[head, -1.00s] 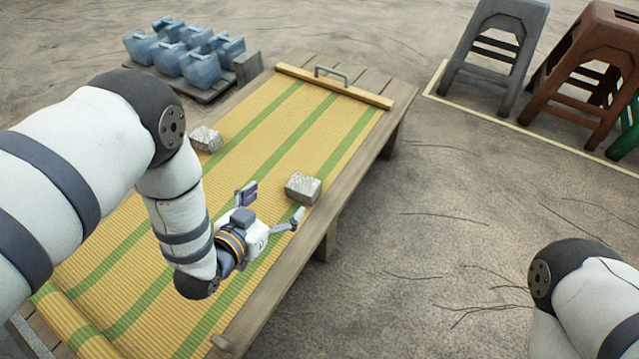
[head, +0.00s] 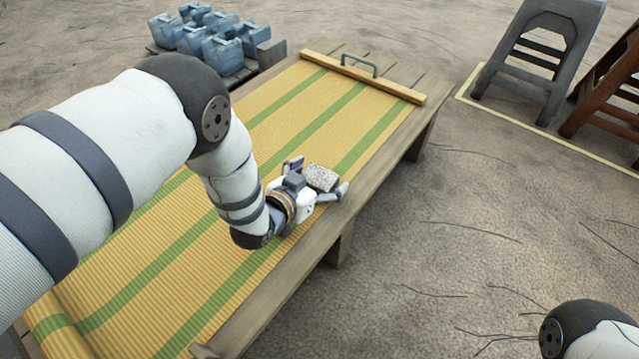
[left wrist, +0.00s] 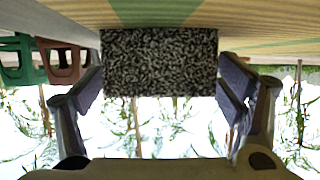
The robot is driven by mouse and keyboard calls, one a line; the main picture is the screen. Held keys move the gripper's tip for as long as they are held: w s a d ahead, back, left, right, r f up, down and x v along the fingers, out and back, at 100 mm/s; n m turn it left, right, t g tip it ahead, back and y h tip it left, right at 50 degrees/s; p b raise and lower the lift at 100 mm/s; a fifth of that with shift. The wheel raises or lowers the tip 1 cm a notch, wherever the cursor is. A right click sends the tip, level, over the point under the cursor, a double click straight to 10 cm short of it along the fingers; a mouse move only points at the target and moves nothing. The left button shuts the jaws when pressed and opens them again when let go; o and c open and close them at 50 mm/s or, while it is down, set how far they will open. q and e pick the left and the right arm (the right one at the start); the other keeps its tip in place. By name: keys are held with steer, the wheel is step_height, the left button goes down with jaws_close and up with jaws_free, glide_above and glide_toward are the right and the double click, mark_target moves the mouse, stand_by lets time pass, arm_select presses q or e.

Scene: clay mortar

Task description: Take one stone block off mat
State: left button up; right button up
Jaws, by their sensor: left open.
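A speckled grey stone block (head: 322,177) lies on the yellow-and-green mat (head: 300,108) near the table's right edge. My left gripper (head: 318,180) is open, with its two fingers on either side of the block. In the left wrist view, the block (left wrist: 160,62) is between the open fingers (left wrist: 162,92), with a gap on each side, and the mat shows beside it. The other stone block is hidden, apparently behind my left arm. My right gripper is out of view; only part of my right arm shows at the lower right.
The mat lies on a wooden table (head: 410,120) with a wooden bar and metal handle (head: 360,65) at its far end. Several blue jugs (head: 222,50) stand on a pallet beyond its left side. Grey (head: 540,55) and brown stools (head: 605,95) stand at the upper right.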

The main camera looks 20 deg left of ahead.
arm_select(q)
steer(key=c, duration=1.6)
steer(key=shift+r, duration=0.15)
